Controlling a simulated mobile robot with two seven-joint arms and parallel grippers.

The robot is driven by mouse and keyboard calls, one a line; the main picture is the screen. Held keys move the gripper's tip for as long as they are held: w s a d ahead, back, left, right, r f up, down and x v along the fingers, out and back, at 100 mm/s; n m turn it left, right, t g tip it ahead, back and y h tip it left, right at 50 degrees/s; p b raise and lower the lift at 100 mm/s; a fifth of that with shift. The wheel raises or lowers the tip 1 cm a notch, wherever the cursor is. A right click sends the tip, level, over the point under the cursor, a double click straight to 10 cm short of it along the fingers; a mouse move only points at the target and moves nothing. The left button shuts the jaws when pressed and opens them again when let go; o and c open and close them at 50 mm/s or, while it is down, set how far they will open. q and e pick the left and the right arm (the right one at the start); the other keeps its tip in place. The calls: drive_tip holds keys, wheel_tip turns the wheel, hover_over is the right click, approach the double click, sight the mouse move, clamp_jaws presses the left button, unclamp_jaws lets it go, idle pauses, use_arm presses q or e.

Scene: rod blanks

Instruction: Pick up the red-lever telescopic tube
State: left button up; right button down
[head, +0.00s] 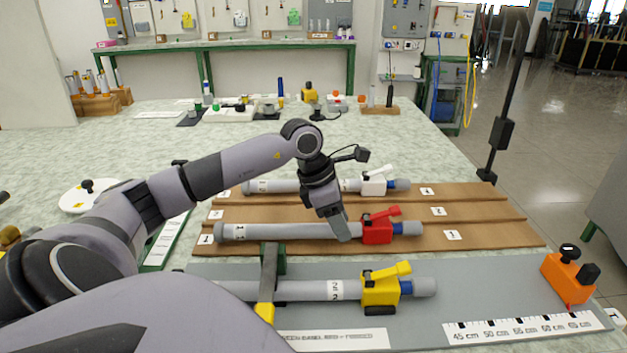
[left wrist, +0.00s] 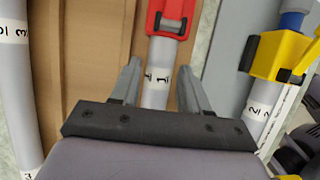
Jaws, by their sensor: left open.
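The red-lever telescopic tube (head: 290,231) lies in the front groove of a brown rack, a grey tube with a red clamp (head: 377,230) and a blue collar toward its right end. My left gripper (head: 343,236) points down over the tube just left of the red clamp. The red clamp (left wrist: 170,16) is beyond the fingertips. Whether the fingers touch the tube cannot be told. My right gripper is not in view.
A white-lever tube (head: 270,187) lies behind on the rack (head: 490,232). A yellow-lever tube (head: 310,291) lies in front on a grey board (head: 470,285) with a ruler and an orange stop (head: 567,279).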

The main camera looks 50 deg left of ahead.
use_arm(q)
drive_tip(key=shift+w+d+f, duration=0.15)
drive_tip(key=shift+w+f, duration=0.05)
drive_tip(key=shift+f, duration=0.4)
drive_tip(key=c, duration=0.5)
drive_tip(key=shift+r, duration=0.15)
